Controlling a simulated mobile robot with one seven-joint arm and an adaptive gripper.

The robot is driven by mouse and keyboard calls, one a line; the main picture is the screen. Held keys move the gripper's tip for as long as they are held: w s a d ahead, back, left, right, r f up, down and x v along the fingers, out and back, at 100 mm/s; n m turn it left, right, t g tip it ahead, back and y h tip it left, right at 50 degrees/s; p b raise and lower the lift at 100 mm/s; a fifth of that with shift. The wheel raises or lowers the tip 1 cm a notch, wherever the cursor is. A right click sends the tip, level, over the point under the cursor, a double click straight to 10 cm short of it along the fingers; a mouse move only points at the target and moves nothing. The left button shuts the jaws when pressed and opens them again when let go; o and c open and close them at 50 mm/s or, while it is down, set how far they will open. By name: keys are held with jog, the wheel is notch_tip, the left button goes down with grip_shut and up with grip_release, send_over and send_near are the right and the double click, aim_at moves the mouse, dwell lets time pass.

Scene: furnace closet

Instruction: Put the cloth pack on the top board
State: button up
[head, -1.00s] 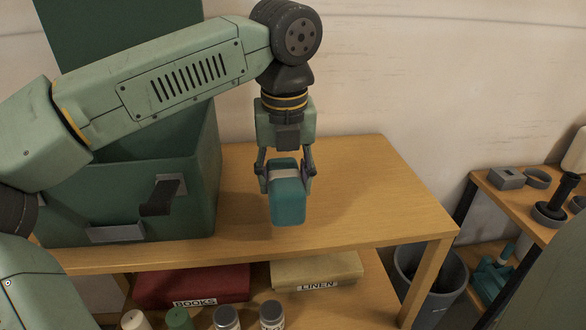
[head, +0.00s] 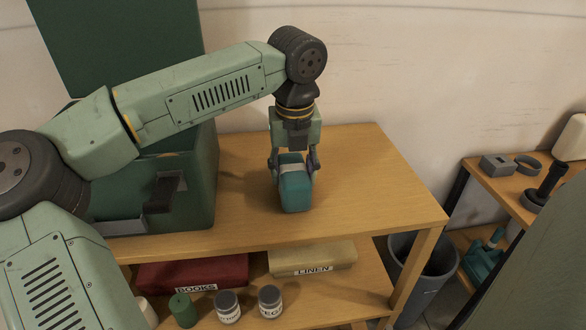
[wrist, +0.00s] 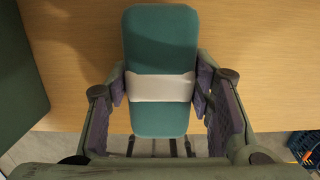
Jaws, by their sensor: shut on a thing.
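The cloth pack (head: 295,190) is a teal, rounded block with a white band around its middle. My gripper (head: 293,165) points down over the top board (head: 365,185) and is shut on the pack at the band. In the wrist view the gripper's purple pads (wrist: 160,98) are on both sides of the pack (wrist: 160,45). The pack is upright in the head view, low over the board to the right of the green box. I cannot tell whether its lower end touches the wood.
A large green open box (head: 185,200) fills the board's left side. The board's right part is clear. The lower shelf holds a red BOOKS box (head: 190,270), a tan LINEN box (head: 310,258) and jars (head: 270,302). A grey bin (head: 425,265) stands at right.

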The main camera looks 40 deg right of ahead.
aim_at(294, 172)
jog(key=o, duration=1.3)
jog(key=shift+f, duration=0.15)
jog(key=shift+r, duration=0.3)
notch_tip(294, 172, up, 12)
jog(key=s+b, duration=0.1)
jog(key=shift+a+f, duration=0.15)
jog(key=shift+a, duration=0.25)
jog(key=shift+s, duration=0.15)
